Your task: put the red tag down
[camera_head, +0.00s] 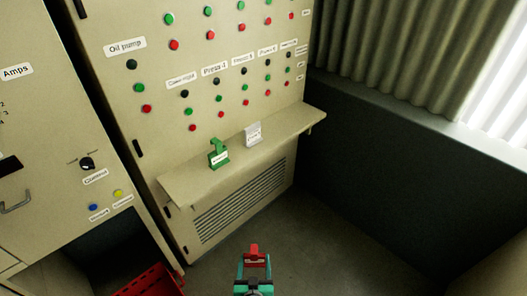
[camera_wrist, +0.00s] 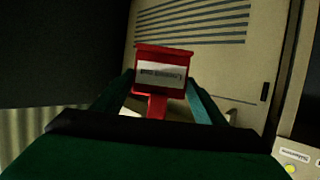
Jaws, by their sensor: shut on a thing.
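The red tag (camera_head: 254,249) is held up in front of the panel cabinet, above the floor in the head view. In the wrist view the red tag (camera_wrist: 163,72) shows a white label with dark lettering that appears upside down. My gripper (camera_head: 255,262) is shut on the red tag; its two teal fingers (camera_wrist: 160,95) lie on either side of the tag's narrow lower part. The tag is apart from the shelf (camera_head: 245,160), which juts from the cabinet farther back. A green tag (camera_head: 218,153) and a grey-white tag (camera_head: 253,135) stand on that shelf.
The cabinet carries rows of green, red and black buttons above the shelf and a vent grille (camera_head: 240,203) below. A red crate (camera_head: 150,283) sits on the floor at lower left. The shelf is bare at both ends. A dark wall (camera_head: 400,165) stands at right.

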